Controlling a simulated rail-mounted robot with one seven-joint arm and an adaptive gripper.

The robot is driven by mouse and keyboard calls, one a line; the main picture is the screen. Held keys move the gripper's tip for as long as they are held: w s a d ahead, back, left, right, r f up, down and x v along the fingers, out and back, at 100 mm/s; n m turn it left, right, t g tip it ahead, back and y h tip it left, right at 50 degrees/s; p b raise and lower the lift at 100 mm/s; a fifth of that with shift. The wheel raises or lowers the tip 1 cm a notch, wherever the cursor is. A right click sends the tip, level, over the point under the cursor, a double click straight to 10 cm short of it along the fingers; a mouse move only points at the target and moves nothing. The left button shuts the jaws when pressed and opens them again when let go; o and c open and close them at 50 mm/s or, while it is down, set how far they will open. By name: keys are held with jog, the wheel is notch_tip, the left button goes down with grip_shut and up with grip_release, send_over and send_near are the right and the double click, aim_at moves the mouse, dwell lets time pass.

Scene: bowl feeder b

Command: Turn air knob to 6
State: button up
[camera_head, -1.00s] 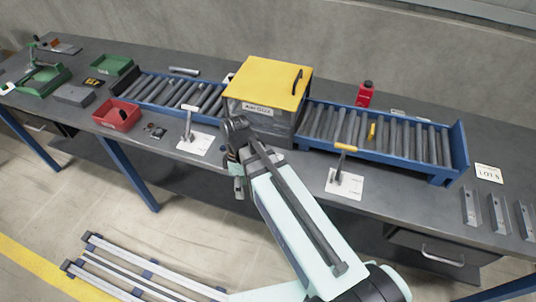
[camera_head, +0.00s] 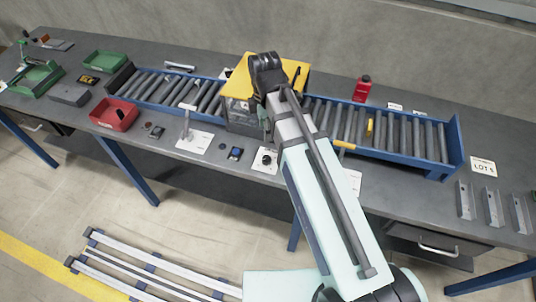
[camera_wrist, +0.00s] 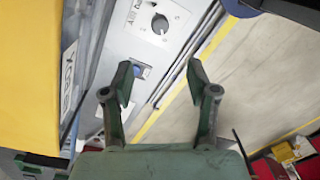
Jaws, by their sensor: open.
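The air knob (camera_head: 265,160) is a dark round knob on a white plate at the front of the bench, below the yellow-topped box. In the wrist view the knob (camera_wrist: 160,24) is at the top centre, with a pale pointer line and small dial marks too blurred to read. My gripper (camera_wrist: 160,75) is open and empty, its two fingers apart below the knob in the wrist view and not touching it. In the head view my arm reaches over the box and mostly hides the gripper.
The yellow-topped box (camera_head: 238,88) stands behind. A red bin (camera_head: 115,114) is farther left.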

aim_at(266, 158)
jog(key=f+p, duration=0.1)
jog(key=f, duration=0.3)
jog(key=f+p, duration=0.1)
jog(key=f, duration=0.4)
jog(key=f+p, duration=0.2)
jog(key=f, duration=0.3)
jog(key=shift+s+f, duration=0.25)
jog(key=shift+s, duration=0.05)
grip_shut()
